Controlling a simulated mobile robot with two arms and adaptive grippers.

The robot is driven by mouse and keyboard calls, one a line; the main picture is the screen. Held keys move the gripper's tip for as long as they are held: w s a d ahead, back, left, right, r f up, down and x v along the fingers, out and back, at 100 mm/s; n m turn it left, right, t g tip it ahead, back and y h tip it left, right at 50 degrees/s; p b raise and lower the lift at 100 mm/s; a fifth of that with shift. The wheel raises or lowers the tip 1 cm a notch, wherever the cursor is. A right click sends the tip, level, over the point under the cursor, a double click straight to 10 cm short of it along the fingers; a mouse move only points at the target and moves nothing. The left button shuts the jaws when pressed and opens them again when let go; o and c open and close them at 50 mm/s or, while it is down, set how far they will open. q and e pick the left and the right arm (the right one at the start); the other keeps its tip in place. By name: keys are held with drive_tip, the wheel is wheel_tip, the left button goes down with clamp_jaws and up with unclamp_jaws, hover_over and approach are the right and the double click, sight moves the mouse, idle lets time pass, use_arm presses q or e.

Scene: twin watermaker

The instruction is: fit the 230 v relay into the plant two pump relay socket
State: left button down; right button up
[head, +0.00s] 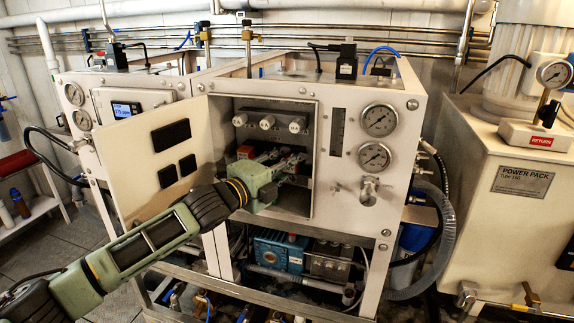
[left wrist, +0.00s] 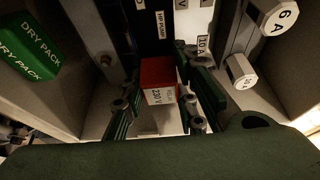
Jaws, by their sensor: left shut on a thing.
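My left gripper (head: 290,166) reaches into the open cabinet of the right-hand plant unit. In the left wrist view its fingers stand on both sides of the relay (left wrist: 158,82), a small block with a red body and a white label reading 230 V. The gripper is shut on it. A dark panel with an "HP PUMP" label (left wrist: 161,24) lies just beyond the relay. The pump relay socket cannot be made out, and I cannot tell whether the relay touches it. My right gripper is not in view.
The cabinet door (head: 152,160) hangs open at the left. Round white fuse caps (head: 267,122) line the cabinet's upper part; one marked 6 A (left wrist: 278,17) is close on the right in the wrist view. A green dry pack (left wrist: 30,47) is at the left wall.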

use_arm(q)
drive_tip(key=shift+w+r, duration=0.1)
drive_tip(key=shift+r, duration=0.1)
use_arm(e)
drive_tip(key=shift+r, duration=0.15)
use_arm(q)
drive_tip(key=c, duration=1.7)
unclamp_jaws()
drive_tip(key=o, duration=0.4)
drive_tip(key=shift+w+d+f, duration=0.15)
drive_tip(key=shift+w+f, duration=0.05)
drive_tip(key=shift+w, duration=0.05)
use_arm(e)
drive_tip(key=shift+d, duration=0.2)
use_arm(q)
drive_tip(key=shift+s, duration=0.15)
drive_tip(key=shift+s, duration=0.1)
drive_tip(key=v, duration=1.2)
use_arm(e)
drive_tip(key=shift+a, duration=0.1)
use_arm(q)
drive_tip(key=shift+f, duration=0.1)
drive_tip(key=shift+c, duration=0.4)
